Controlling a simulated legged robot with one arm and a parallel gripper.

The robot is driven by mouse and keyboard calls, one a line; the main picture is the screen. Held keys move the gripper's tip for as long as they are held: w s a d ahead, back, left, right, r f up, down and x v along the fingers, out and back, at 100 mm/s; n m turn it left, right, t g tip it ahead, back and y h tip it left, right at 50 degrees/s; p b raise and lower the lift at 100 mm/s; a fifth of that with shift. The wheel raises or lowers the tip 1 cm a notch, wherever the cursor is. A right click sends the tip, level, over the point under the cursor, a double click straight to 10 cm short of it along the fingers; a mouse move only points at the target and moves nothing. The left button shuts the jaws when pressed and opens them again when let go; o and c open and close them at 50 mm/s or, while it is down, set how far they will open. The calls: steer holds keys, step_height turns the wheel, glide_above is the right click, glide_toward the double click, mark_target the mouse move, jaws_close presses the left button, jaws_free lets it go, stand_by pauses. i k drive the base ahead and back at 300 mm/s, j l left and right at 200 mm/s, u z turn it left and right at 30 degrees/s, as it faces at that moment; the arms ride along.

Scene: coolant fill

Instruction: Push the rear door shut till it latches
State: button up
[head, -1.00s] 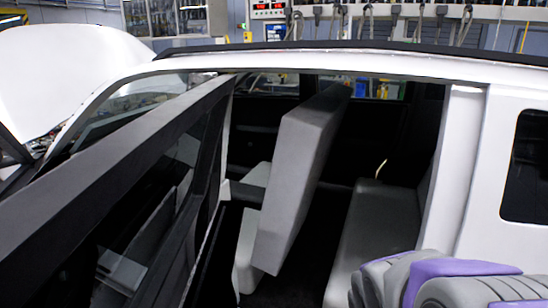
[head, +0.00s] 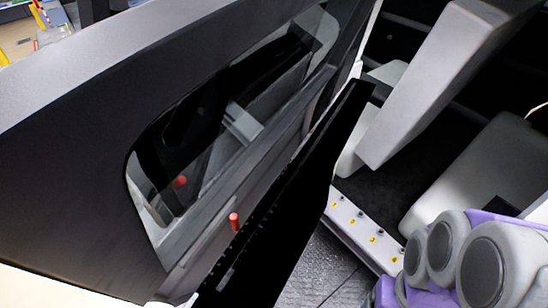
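The rear door (head: 70,150) stands wide open and fills the left and middle of the head view. It has a dark frame, a window (head: 225,120) and a black inner panel (head: 310,170). A small red peg (head: 234,222) stands up at the base of the window, and its reflection shows in the glass. A wide gap separates the door from the rear seat (head: 475,165). My purple and grey arm links are at the lower right, apart from the door in the picture. My gripper is not in view, and the door's latch edge cannot be made out.
The pale door sill (head: 365,235) with several small yellow labels runs along the opening. A grey front seat back (head: 435,85) leans inside the cabin. Grey textured floor (head: 325,270) shows between door and sill. Red and yellow items stand far off at upper left.

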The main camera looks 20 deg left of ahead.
mark_target(74, 110)
steer(key=u, duration=0.85)
steer(key=j+u, duration=0.45)
steer(key=j, duration=0.25)
steer(key=j+u, duration=0.5)
steer(key=j, duration=0.25)
